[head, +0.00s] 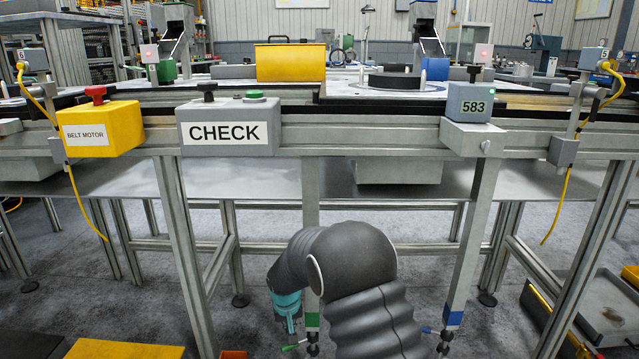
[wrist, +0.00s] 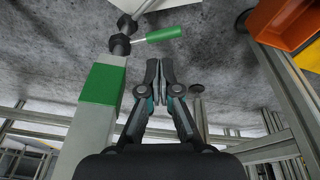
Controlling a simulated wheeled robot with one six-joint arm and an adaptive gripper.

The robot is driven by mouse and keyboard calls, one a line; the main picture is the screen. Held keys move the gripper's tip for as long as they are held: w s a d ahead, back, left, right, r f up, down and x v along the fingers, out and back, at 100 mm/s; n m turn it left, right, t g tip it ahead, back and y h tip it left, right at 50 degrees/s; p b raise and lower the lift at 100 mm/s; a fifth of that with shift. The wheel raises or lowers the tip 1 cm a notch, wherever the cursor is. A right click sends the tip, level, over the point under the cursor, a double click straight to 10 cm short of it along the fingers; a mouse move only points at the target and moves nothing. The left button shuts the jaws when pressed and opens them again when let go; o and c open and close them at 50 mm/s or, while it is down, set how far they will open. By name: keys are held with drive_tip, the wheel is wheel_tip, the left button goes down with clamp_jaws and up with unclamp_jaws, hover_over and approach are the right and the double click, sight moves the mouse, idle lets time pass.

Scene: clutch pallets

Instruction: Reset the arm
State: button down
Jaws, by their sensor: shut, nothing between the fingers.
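My gripper (wrist: 164,72) shows in the wrist view with its two dark fingers together and nothing between them. It points toward the grey floor, beside a table leg with a green band (wrist: 101,84) and a green-handled lever (wrist: 158,34). In the head view my arm hangs folded low in front of the workbench, below the bench top. The same leg's green band (head: 312,320) is just right of my wrist.
Table legs stand around my arm. An orange bin (wrist: 278,22) is at upper right in the wrist view.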

drive_tip(key=s+d+r+m+t+p, duration=0.1)
drive_tip(key=s+d+r+p, duration=0.1)
drive_tip(key=s+d+r, duration=0.6)
drive_tip(key=s+d+r+m+t+p, duration=0.1)
drive_tip(key=s+d+r+p, duration=0.2)
drive_tip(key=s+d+r, duration=0.5)
drive_tip(key=s+d+r+m+p, duration=0.1)
drive_tip(key=s+d+r+p, duration=0.2)
drive_tip(key=s+d+r, duration=0.6)
drive_tip(key=s+r, duration=1.1)
drive_tip(key=shift+t, duration=0.4)
